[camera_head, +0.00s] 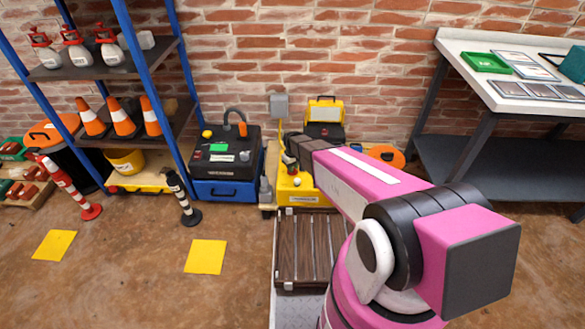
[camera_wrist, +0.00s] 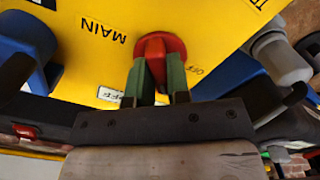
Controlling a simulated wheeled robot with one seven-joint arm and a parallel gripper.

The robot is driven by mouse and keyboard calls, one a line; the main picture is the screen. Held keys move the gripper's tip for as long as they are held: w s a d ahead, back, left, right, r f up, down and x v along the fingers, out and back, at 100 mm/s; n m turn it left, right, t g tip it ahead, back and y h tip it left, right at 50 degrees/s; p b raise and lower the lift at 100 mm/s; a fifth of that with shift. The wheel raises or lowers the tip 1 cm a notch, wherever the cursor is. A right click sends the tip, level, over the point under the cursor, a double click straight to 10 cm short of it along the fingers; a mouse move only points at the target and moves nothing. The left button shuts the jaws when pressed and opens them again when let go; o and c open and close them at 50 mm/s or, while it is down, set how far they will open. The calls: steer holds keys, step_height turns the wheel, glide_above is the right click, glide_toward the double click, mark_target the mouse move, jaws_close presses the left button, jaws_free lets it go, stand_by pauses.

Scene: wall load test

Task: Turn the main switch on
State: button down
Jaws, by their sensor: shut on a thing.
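The main switch (camera_wrist: 154,46) is a red rotary knob on a yellow panel (camera_wrist: 210,25).
Blue parts (camera_wrist: 24,42) and a grey connector (camera_wrist: 283,60) flank the panel close to my gripper. A black-and-blue case (camera_head: 226,165) stands left of the yellow box. A shelf (camera_head: 105,70) is at left, and a workbench (camera_head: 520,85) at right. Open floor lies in front.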

steer(key=m, duration=0.3)
steer(key=shift+m, duration=2.2)
steer(key=c, duration=1.1)
jaws_free()
steer(key=shift+r, duration=0.15)
step_height(320, 180, up, 11)
steer(key=shift+f, duration=0.2)
